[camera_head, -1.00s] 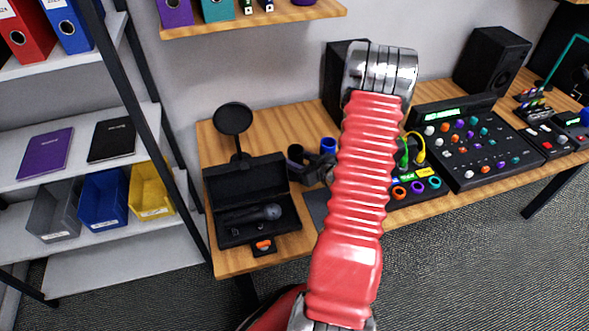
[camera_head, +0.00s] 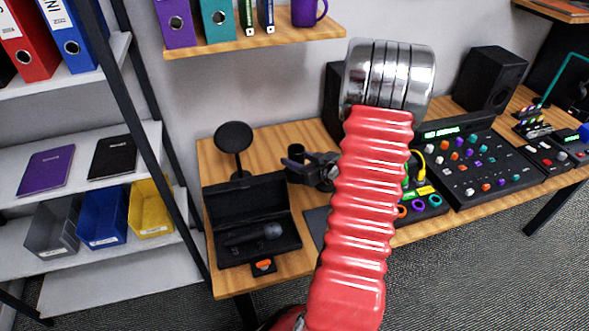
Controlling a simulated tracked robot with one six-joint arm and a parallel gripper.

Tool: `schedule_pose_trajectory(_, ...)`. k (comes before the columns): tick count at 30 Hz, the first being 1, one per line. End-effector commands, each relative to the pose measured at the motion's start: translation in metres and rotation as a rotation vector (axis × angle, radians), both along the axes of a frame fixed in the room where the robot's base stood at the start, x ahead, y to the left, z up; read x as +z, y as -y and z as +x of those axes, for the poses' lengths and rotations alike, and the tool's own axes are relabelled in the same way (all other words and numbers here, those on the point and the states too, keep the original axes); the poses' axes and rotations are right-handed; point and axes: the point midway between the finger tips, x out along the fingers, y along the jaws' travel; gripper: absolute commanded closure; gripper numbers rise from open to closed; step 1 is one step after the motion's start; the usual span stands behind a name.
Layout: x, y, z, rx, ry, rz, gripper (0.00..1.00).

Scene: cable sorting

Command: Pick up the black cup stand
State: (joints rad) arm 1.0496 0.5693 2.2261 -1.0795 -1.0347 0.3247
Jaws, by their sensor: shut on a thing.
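The black cup stand (camera_head: 296,152) is a small dark cylinder on the left part of the wooden desk. My gripper (camera_head: 298,172) reaches in from the right, its dark jaws shut on the stand's lower part. The jaws hide that part, so I cannot tell whether its base touches the desk. My red ribbed arm hides what lies just to the right.
An open black case (camera_head: 252,218) with a microphone (camera_head: 262,235) lies in front, left of my gripper. A round black disc on a stand (camera_head: 233,138) is behind the case. A mixer (camera_head: 475,160) and speakers fill the right. A shelf (camera_head: 250,42) hangs above.

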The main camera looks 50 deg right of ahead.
Motion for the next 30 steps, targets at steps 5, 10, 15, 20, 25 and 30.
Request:
schedule_pose_trajectory(5, 0.032, 0.001, 0.001, 0.001, 0.004, -0.006, 1.00)
schedule_pose_trajectory(10, 0.059, 0.001, 0.001, 0.001, 0.004, -0.006, 1.00)
schedule_pose_trajectory(15, 0.080, 0.001, 0.001, 0.000, 0.004, -0.005, 1.00)
schedule_pose_trajectory(20, 0.092, 0.000, 0.000, 0.000, 0.003, -0.003, 1.00)
schedule_pose_trajectory(25, 0.095, 0.000, 0.000, 0.000, 0.002, -0.001, 1.00)
schedule_pose_trajectory(30, 0.095, 0.000, 0.000, 0.000, 0.002, -0.001, 1.00)
